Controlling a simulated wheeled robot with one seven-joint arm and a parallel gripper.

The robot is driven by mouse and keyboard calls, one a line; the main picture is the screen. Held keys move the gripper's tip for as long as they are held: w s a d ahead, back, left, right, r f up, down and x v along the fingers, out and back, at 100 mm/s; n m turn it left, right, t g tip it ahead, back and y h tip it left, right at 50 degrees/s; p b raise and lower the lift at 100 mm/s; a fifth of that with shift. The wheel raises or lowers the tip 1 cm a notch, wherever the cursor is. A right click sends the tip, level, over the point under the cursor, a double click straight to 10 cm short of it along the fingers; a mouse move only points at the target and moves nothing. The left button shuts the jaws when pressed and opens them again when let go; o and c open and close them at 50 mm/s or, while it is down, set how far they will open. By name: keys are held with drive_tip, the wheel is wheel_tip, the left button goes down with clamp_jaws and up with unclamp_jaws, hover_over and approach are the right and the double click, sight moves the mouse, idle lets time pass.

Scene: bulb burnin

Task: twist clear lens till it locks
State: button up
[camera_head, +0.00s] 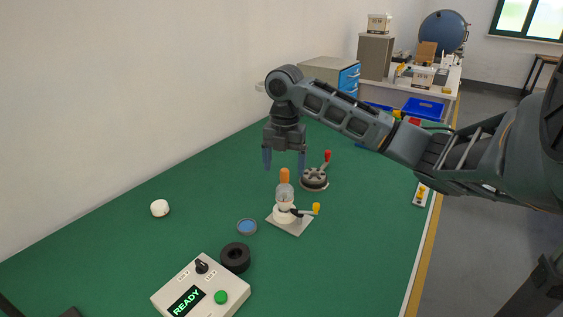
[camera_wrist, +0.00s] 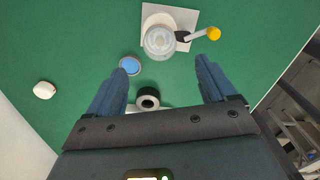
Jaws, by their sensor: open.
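The clear lens (camera_head: 284,194) is a see-through dome on a white socket fixture with a square base plate (camera_head: 291,226). In the wrist view the lens (camera_wrist: 159,41) shows from above as a pale round cap, with the plate (camera_wrist: 152,13) around it. My gripper (camera_head: 284,162) is open and empty, pointing down above the lens, with fingers apart. In the wrist view the lens lies just beyond the fingertips (camera_wrist: 163,67), not between them. Whether it is locked cannot be told.
An orange piece (camera_head: 284,175) shows just above or behind the lens. A grey round fixture with a red knob (camera_head: 315,178) stands behind right. A blue disc (camera_head: 247,227), black ring (camera_head: 236,257), white cap (camera_head: 160,208) and control box reading READY (camera_head: 201,289) lie nearer or left.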

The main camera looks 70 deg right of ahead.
sight(284, 188)
drive_tip(key=shift+f+p, duration=0.45)
drive_tip(key=shift+f, duration=3.4)
drive_tip(key=c, duration=1.1)
